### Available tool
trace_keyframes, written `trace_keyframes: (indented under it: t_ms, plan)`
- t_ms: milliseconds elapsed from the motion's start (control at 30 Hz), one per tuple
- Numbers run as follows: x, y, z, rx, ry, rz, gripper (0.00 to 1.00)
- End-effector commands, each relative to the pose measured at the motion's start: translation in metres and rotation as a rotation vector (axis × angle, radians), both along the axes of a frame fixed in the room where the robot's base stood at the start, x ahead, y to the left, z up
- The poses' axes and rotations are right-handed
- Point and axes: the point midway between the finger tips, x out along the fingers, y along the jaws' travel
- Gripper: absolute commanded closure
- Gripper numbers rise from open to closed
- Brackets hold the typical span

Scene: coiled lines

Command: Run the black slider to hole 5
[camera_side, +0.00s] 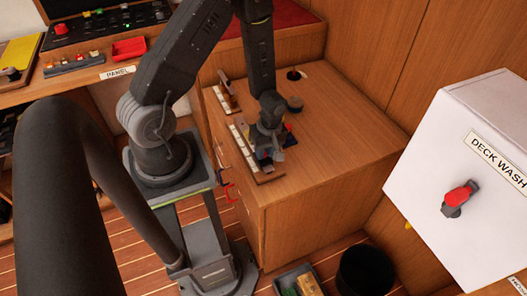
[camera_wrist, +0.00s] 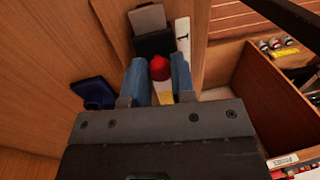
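My gripper (camera_side: 267,157) points down at the near end of a slider track on the wooden cabinet top in the side view. A white marked strip (camera_side: 242,145) runs along this track. In the wrist view the two blue fingers of my gripper (camera_wrist: 160,79) are apart, with a red rounded piece (camera_wrist: 160,68) in the gap. I cannot tell whether they touch it. A dark block with a grey plate (camera_wrist: 152,42) lies beyond the fingertips; I cannot tell if it is the black slider.
A second track with an upright plate (camera_side: 227,88) lies farther back. A dark round knob (camera_side: 295,103) stands on the cabinet top (camera_side: 345,125), whose right part is clear. The white DECK WASH box (camera_side: 465,165) stands to the right. A dark blue piece (camera_wrist: 93,92) is left of the fingers.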

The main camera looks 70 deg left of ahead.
Motion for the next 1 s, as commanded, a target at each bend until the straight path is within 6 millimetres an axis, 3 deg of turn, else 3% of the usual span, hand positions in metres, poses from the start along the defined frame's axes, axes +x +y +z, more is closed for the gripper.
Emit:
trace_keyframes:
  t_ms: [133,1000]
  plan:
    - [0.000,0.000,0.000,0.000,0.000,0.000,1.00]
    - [0.000,0.000,0.010,0.000,0.000,0.000,1.00]
